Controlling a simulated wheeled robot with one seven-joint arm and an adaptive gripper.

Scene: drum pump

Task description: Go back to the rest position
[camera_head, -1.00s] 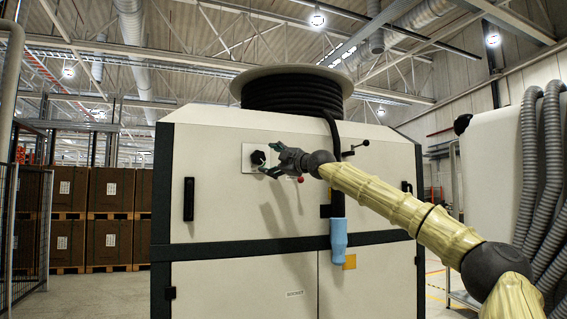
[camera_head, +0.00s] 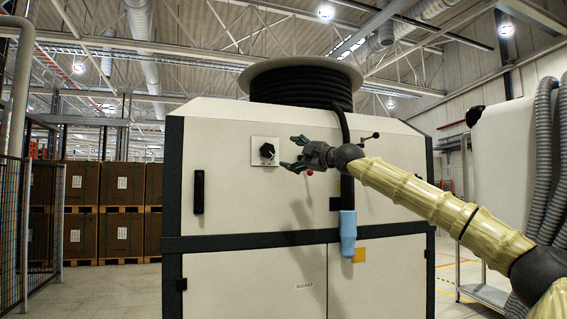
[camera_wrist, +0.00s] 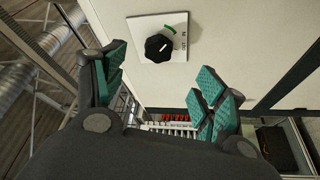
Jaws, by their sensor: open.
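My gripper (camera_head: 291,155) is open and empty in front of the cream cabinet (camera_head: 225,215). Its green-padded fingers (camera_wrist: 165,85) stand spread apart in the wrist view. A black rotary knob (camera_head: 267,150) on a white square plate sits on the cabinet front, just left of my fingertips in the head view. The same knob (camera_wrist: 159,48) shows beyond the fingers in the wrist view, and the fingers are clear of it. A green arc mark is on the plate beside it.
A black hose reel (camera_head: 300,82) sits on top of the cabinet, with a hose ending in a blue nozzle (camera_head: 348,232) on its front. A black lever (camera_head: 362,140) juts out at right. Brown crates (camera_head: 125,190) and a mesh fence (camera_head: 42,240) stand left. Grey hoses (camera_head: 545,150) hang right.

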